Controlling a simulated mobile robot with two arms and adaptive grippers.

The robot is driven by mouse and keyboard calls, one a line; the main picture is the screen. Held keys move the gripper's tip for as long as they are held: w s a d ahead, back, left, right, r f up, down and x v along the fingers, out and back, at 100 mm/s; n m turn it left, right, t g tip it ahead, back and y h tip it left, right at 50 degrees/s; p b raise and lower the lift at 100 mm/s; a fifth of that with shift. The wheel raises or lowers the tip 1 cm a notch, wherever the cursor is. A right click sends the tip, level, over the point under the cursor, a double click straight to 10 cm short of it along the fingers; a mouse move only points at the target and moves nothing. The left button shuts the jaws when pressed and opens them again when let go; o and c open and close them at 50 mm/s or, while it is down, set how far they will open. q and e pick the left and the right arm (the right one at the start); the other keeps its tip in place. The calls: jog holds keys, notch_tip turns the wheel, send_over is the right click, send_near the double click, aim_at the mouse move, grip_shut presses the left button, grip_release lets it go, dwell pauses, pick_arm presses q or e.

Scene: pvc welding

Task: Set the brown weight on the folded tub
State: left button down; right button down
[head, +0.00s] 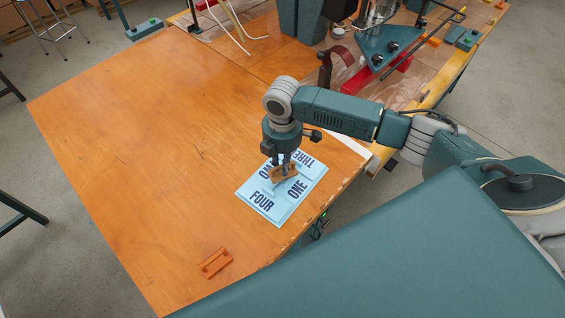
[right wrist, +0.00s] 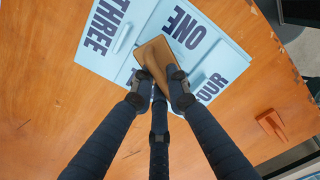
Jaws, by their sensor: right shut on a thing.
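The folded tub (head: 262,207) is a flat light blue piece printed with dark words such as FOUR, ONE and THREE. It lies near the right edge of the orange-brown table, and it also shows in the right wrist view (right wrist: 128,22). My right gripper (head: 283,169) points down over it, shut on the brown weight (head: 284,175). In the right wrist view the brown weight (right wrist: 156,55) is between the dark fingers, in front of the tub's panels. I cannot tell whether the weight touches the tub. My left gripper is not in view.
An orange block with a raised handle (head: 215,263) lies near the table's front edge. A teal fixture (head: 388,45), a red block (head: 362,78) and cables (head: 238,25) stand at the back. The left and middle of the table (head: 150,130) are clear.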

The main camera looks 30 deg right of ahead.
jog(key=shift+f, duration=0.2)
jog(key=shift+f, duration=0.3)
jog(key=c, duration=1.7)
grip_release()
jog(key=shift+r, duration=0.1)
jog(key=shift+r, duration=0.35)
notch_tip(320, 180, up, 12)
jog(key=shift+r+b, duration=0.1)
jog(key=shift+b, duration=0.85)
jog(key=shift+s, duration=0.15)
